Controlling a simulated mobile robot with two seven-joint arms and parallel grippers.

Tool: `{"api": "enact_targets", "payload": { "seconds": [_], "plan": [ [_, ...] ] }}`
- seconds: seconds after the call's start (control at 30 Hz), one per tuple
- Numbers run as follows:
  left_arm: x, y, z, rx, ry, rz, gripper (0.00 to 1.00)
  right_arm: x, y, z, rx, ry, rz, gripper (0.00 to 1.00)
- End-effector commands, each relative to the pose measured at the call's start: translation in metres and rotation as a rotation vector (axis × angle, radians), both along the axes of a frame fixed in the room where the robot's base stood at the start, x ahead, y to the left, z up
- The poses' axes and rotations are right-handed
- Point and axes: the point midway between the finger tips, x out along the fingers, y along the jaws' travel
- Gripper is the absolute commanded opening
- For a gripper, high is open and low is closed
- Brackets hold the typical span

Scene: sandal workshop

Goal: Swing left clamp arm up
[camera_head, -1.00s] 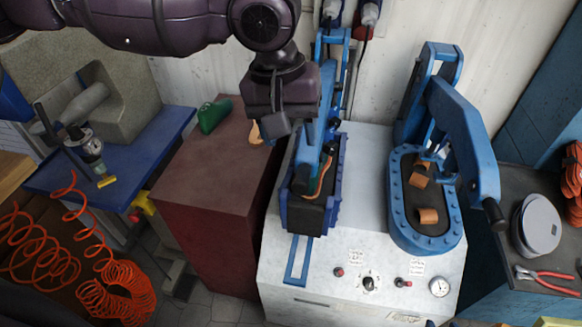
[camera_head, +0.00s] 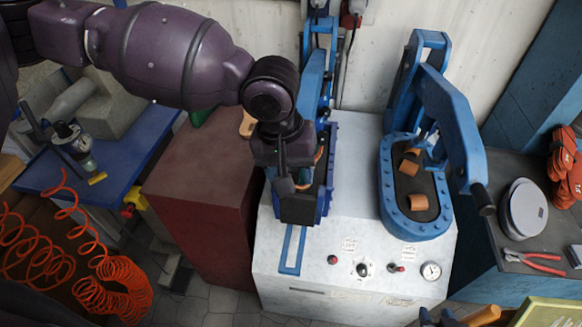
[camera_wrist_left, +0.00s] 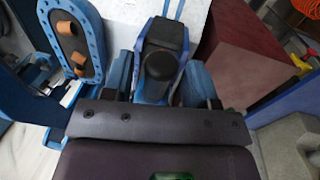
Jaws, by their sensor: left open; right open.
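The left clamp arm (camera_head: 312,75) is the blue bar of the left press. In the head view it slopes from the back down to the press bed (camera_head: 327,185), and its front end is hidden behind my left gripper (camera_head: 298,190). My left gripper is open and points down over the front of that press. In the left wrist view a round black knob (camera_wrist_left: 160,66) lies just ahead of my left gripper, in front of the blue-rimmed press bed (camera_wrist_left: 165,35). I cannot tell whether they touch.
The right press (camera_head: 412,232) with its own blue arm (camera_head: 455,125) stands to the right on the same white console (camera_head: 350,225). A dark red cabinet (camera_head: 205,185) is close on the left. Pliers (camera_head: 533,262) lie on the far-right bench.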

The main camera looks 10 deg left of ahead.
Motion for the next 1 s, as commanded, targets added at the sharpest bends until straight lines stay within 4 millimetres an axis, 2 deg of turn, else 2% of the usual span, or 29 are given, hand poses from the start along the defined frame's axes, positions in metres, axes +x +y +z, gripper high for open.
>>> {"api": "enact_targets", "payload": {
  "seconds": [0.17, 0.5, 0.53, 0.77, 1.0],
  "plan": [
    [0.000, 0.000, 0.000, 0.000, 0.000, 0.000, 0.53, 0.000, 0.001, 0.000, 0.002, -0.001, -0.001, 0.43],
    [0.000, 0.000, 0.000, 0.000, 0.000, 0.000, 0.02, 0.000, 0.001, 0.001, 0.002, -0.002, 0.000, 0.43],
    [0.000, 0.000, 0.000, 0.000, 0.000, 0.000, 0.00, 0.000, 0.001, 0.001, 0.002, -0.002, 0.000, 0.43],
    [0.001, 0.000, 0.003, 0.000, 0.004, 0.000, 0.00, 0.000, 0.001, 0.001, 0.002, -0.002, 0.000, 0.43],
    [0.004, 0.000, 0.028, -0.001, 0.044, 0.002, 0.00, 0.000, 0.001, 0.001, 0.002, -0.002, 0.000, 0.43]
  ]
}}
